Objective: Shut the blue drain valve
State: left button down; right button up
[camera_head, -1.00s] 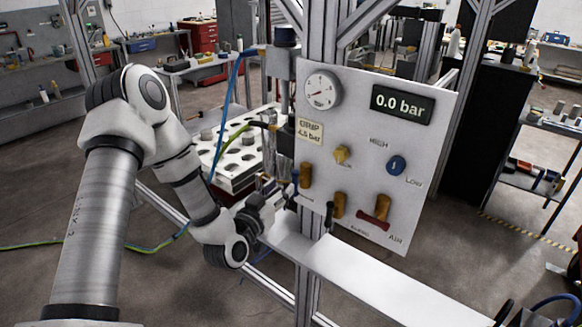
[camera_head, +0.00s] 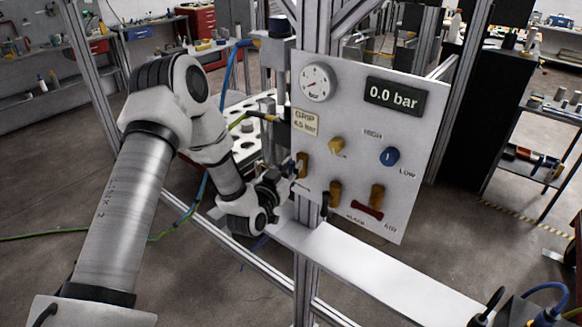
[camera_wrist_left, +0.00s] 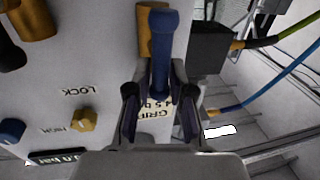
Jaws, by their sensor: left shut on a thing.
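The blue drain valve shows in the left wrist view as a blue lever (camera_wrist_left: 161,50) in front of a brass body (camera_wrist_left: 144,18). In the head view its brass body (camera_head: 302,165) is at the left of the white panel, and my gripper partly hides the lever. My left gripper (camera_wrist_left: 160,95) is shut on the blue lever, with a finger on each side of it. In the head view the left gripper (camera_head: 284,178) is at the panel's left edge. My right gripper is not in view.
The panel (camera_head: 345,125) also carries a gauge (camera_head: 317,82), a "0.0 bar" display (camera_head: 395,96), a yellow knob (camera_head: 336,146), a blue knob (camera_head: 389,156) and a red-handled valve (camera_head: 368,209). A white ledge (camera_head: 380,270) runs below. Blue hose and frame posts stand close by.

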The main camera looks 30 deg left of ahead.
pick_arm(q)
jog(key=shift+m, duration=0.3)
jog(key=m+b, duration=0.2)
jog(key=m, duration=0.1)
jog(key=d+m+t, duration=0.1)
jog(key=shift+f+m+b, duration=0.25)
jog(key=shift+m+b, duration=0.05)
jog(key=shift+b, duration=0.1)
jog(key=m, duration=0.2)
jog(key=m+h+b, duration=0.1)
jog(key=m, duration=0.1)
jog(key=m+t+b, duration=0.1)
jog(key=m, duration=0.1)
jog(key=shift+s+d+f+h, duration=0.1)
jog(key=shift+d+f+h, duration=0.15)
jog(key=shift+d+h, duration=0.1)
jog(key=shift+d+f+m+h, duration=0.1)
jog(key=shift+f+m+h, duration=0.15)
jog(key=shift+m, duration=1.25)
jog(key=shift+d+f+m+h, duration=0.15)
jog(key=shift+m+h, duration=0.25)
jog(key=shift+m, duration=1.1)
jog(key=shift+f+m+h, duration=0.25)
jog(key=shift+m+h, duration=0.05)
jog(key=shift+m, duration=1.2)
jog(key=c, duration=1.1)
grip_release()
jog(key=shift+c, duration=0.2)
